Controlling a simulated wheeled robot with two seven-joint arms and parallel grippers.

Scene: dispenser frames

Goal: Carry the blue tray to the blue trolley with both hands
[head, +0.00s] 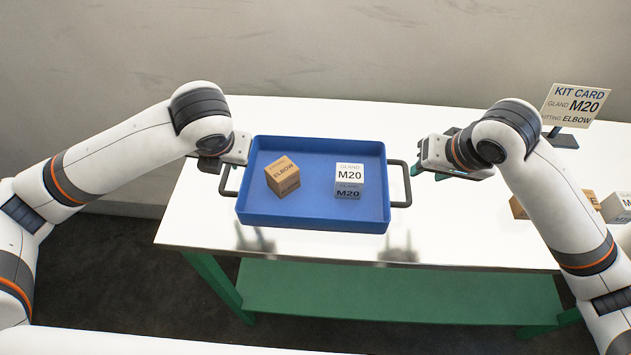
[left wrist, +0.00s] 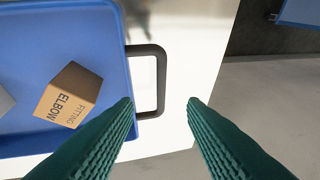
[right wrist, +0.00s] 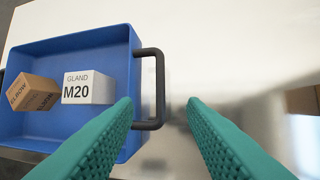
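The blue tray (head: 315,217) lies flat on the white table and holds a brown ELBOW box (head: 283,176) and a white M20 box (head: 348,180). It has a dark handle at each end: left (head: 228,181) and right (head: 402,184). My left gripper (head: 222,165) is at the left handle; in the left wrist view its open fingers (left wrist: 160,104) lie either side of the handle's outer bar (left wrist: 160,78). My right gripper (head: 428,174) is open at the right handle; its fingers (right wrist: 158,103) flank that bar (right wrist: 159,85). I cannot tell whether any finger touches.
The white table (head: 480,235) has a green lower shelf (head: 400,290). A kit card (head: 575,104) reading M20, ELBOW stands at the back right. Further boxes (head: 617,207) sit partly behind my right arm. A blue surface (left wrist: 300,12), possibly the trolley, shows in the left wrist view's corner.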

